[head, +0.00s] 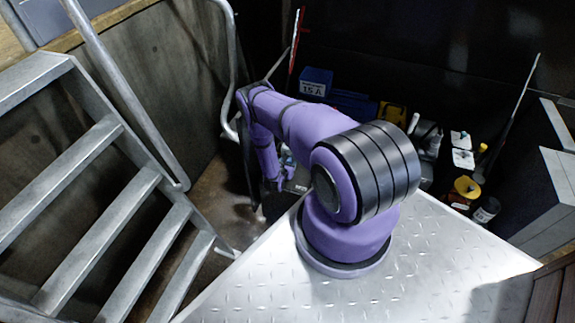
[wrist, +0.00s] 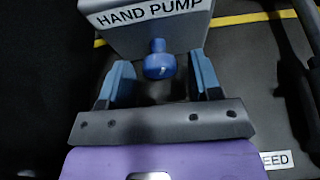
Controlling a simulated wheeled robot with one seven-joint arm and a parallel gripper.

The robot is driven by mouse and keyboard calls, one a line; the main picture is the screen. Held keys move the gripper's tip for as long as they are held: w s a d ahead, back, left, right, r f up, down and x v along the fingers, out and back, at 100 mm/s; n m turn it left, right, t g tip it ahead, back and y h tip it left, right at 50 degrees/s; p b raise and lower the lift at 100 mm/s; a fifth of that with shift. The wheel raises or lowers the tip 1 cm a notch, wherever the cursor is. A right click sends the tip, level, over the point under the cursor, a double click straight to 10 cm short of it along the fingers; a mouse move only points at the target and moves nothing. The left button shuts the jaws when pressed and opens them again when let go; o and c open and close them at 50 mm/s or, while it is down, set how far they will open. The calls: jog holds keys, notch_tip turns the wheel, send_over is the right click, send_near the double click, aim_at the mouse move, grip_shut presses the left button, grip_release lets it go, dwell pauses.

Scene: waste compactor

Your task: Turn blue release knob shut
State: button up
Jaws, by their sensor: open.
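The blue release knob (wrist: 158,62) shows in the wrist view on the front of a grey box (wrist: 135,38) labelled "HAND PUMP". It has a round blue face and a short stem above it. My gripper (wrist: 160,72) is open, with one blue-grey finger on each side of the knob. A gap shows between each finger and the knob, and I see no contact. In the head view my gripper (head: 285,170) is small and far down past my purple arm. The knob cannot be made out there.
Grey metal stairs (head: 110,190) with a handrail stand at left. A blue box (head: 316,82) marked "15 A", a yellow item (head: 392,112) and several containers lie beyond my arm. A partly hidden label (wrist: 276,159) ending in "EED" shows at lower right in the wrist view.

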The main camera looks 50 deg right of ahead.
jog(key=c, duration=0.9)
jog(key=shift+w+n+g, duration=0.1)
jog(key=shift+n+g, duration=0.2)
jog(key=shift+n, duration=0.3)
jog(key=shift+n+g+h, duration=0.5)
jog(key=shift+n+g, duration=0.1)
jog(key=shift+n, duration=0.3)
